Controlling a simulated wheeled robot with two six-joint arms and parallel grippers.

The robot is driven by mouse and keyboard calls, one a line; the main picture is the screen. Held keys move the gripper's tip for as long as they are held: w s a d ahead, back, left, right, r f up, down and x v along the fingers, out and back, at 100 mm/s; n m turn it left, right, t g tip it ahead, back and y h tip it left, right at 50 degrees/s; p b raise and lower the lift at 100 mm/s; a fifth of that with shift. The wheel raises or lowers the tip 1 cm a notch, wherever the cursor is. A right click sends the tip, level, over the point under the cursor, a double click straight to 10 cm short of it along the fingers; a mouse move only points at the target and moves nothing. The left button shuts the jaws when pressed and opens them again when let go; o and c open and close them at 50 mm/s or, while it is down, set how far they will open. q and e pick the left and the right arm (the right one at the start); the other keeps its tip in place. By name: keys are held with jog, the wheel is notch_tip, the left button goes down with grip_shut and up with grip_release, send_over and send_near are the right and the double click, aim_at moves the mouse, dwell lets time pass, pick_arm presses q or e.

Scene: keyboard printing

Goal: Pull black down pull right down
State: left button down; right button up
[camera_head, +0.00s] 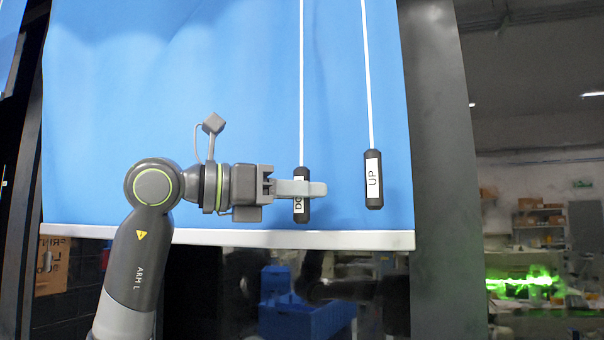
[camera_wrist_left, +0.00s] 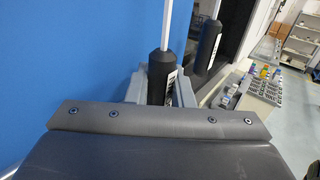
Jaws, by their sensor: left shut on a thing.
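A blue blind (camera_head: 130,110) hangs with a white bottom rail (camera_head: 290,238). Two white cords end in black pull handles in front of it. The left handle, labelled with letters starting "DO" (camera_head: 303,175), is partly hidden by my left gripper (camera_head: 312,189), which is shut on it. In the left wrist view this handle (camera_wrist_left: 157,64) stands upright between the fingers. The right handle, labelled "UP" (camera_head: 374,185), hangs free just to the right; in the left wrist view a black handle (camera_wrist_left: 208,47) shows to the right, apart from the gripper. My right gripper is not in view.
A dark frame post (camera_head: 440,150) stands right of the blind. Blue bins (camera_head: 300,318) show below the rail. Shelves with boxes (camera_head: 538,222) are in the background at right. Space in front of the blind's left part is clear above my arm.

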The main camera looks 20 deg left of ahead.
pick_arm(q)
notch_tip(320, 180, down, 22)
jog(key=b, duration=1.3)
jog(key=shift+r, duration=0.15)
jog(key=shift+d, duration=0.1)
jog(key=c, duration=1.3)
grip_release()
